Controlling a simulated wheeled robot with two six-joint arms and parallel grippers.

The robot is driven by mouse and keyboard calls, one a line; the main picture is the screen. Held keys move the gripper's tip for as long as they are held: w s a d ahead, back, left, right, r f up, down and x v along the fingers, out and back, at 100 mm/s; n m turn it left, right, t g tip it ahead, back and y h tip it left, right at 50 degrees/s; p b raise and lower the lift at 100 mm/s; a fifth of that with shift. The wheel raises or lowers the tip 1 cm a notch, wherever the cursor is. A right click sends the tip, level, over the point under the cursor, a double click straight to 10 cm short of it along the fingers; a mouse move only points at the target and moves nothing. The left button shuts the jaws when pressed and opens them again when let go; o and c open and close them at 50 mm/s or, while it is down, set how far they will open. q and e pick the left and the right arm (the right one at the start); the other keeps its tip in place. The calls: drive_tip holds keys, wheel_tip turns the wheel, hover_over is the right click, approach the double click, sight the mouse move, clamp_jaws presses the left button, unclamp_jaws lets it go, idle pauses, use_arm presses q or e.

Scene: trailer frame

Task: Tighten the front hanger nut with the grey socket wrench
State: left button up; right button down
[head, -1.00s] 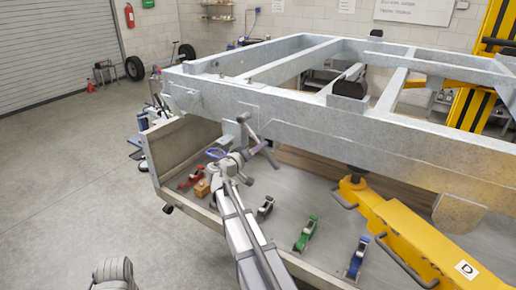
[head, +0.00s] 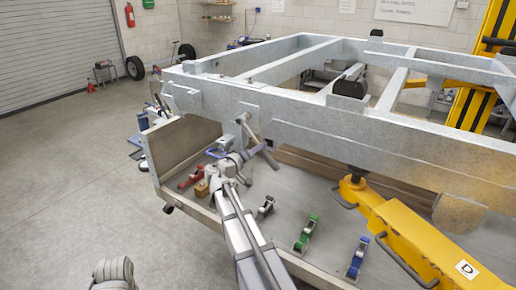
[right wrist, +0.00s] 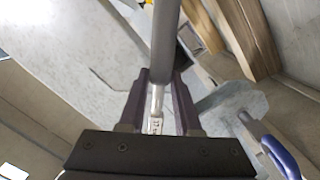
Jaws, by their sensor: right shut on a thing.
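My right gripper (head: 256,148) is shut on a grey-handled tool, which looks like the grey socket wrench (head: 248,130). It is beside the near rail of the trailer frame (head: 300,122), by its front corner. In the right wrist view the wrench's thick grey handle (right wrist: 165,40) rises past the dark fingers (right wrist: 160,85), with a thin bright shaft between them. A grey plate with a hole (right wrist: 235,108), perhaps the front hanger, is at the right there. I cannot make out the hanger nut or whether the wrench touches it. My left gripper is not in view.
A yellow lift arm (head: 405,235) blocks the right. Open floor (head: 80,190) lies left.

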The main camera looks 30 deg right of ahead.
drive_tip(key=shift+s+a, duration=0.3)
drive_tip(key=shift+a, duration=0.3)
idle(0.6)
drive_tip(key=shift+a, duration=0.2)
drive_tip(key=shift+v, duration=2)
drive_tip(key=c, duration=1.1)
unclamp_jaws()
drive_tip(key=shift+s+f, duration=0.15)
drive_tip(key=shift+d, duration=0.1)
clamp_jaws()
